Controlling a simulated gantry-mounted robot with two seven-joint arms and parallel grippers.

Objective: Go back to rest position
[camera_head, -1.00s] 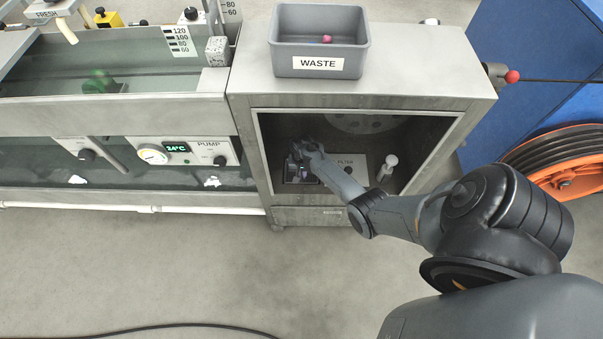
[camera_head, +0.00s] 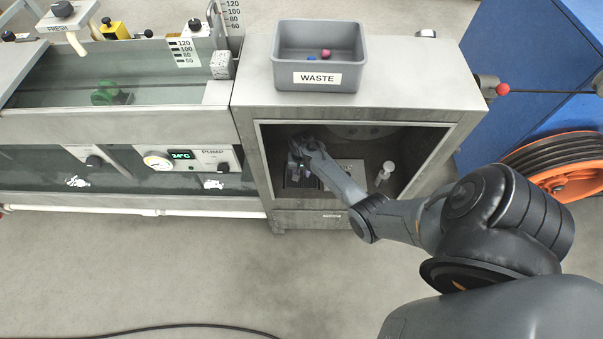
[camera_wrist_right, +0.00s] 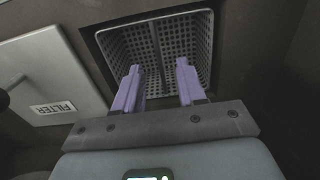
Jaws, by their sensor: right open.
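My right arm reaches from the lower right into the open cabinet (camera_head: 250,160). Its gripper (camera_head: 299,160) is inside, on the cabinet's left side. In the right wrist view the two purple fingers (camera_wrist_right: 158,85) stand apart with nothing between them. They point at a perforated grey basket (camera_wrist_right: 196,28) set in a square opening. The basket has a dividing wall down its middle and looks empty from here. Whether the fingertips are inside the basket or just above it, I cannot tell. My left gripper is not in view.
A panel marked FILTER (camera_wrist_right: 48,80) lies beside the basket. A white knobbed post (camera_head: 385,172) stands right of my forearm. The cabinet's frame surrounds the arm. A grey WASTE bin (camera_head: 318,100) with small coloured pieces sits on top. A water tank (camera_head: 120,125) is at left.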

